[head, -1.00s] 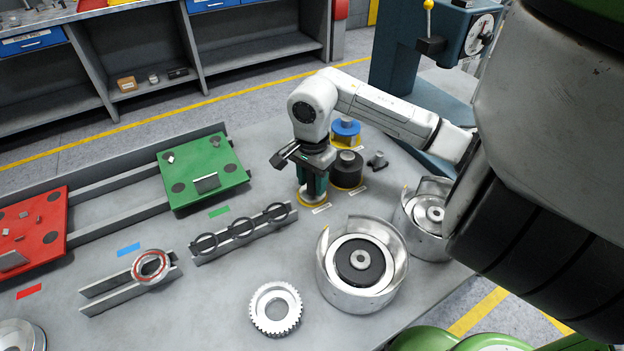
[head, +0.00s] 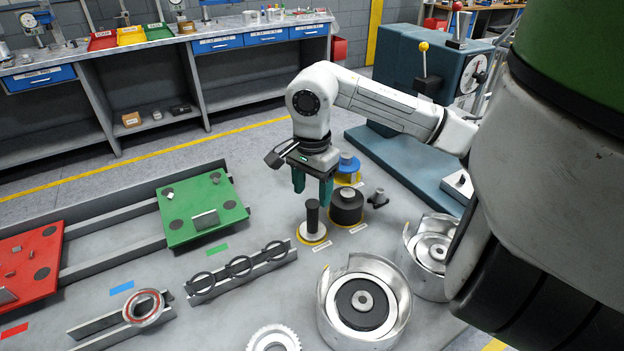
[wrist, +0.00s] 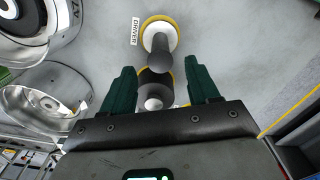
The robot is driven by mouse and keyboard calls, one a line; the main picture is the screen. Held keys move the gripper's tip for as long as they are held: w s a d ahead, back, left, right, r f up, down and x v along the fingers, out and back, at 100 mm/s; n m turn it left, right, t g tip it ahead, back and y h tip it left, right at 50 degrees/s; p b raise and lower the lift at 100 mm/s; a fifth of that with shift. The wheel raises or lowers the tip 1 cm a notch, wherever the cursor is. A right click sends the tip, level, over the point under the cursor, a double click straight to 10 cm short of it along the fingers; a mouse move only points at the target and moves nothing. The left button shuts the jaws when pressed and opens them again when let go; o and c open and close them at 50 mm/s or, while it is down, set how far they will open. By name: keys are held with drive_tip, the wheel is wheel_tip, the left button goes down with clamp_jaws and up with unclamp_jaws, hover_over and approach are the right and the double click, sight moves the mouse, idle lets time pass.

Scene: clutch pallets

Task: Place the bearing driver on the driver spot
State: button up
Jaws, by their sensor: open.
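The bearing driver (head: 313,218), a dark handle on a pale round base, stands upright on the yellow-ringed driver spot (head: 314,242). In the wrist view the driver (wrist: 160,45) stands on the yellow-rimmed spot beside a label reading DRIVER (wrist: 134,32). My gripper (head: 312,190) is open with green fingers, above and just behind the driver's handle. In the wrist view its two fingers (wrist: 160,75) are apart with nothing held between them.
A black cylinder with a metal knob (head: 346,206) and a blue-topped piece (head: 347,168) stand close behind the driver. A small dark knob part (head: 378,198) lies right. Metal housings (head: 330,322) stand in front. A rail with black rings (head: 240,271) is left.

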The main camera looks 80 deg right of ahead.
drive_tip(key=shift+r, duration=1.65)
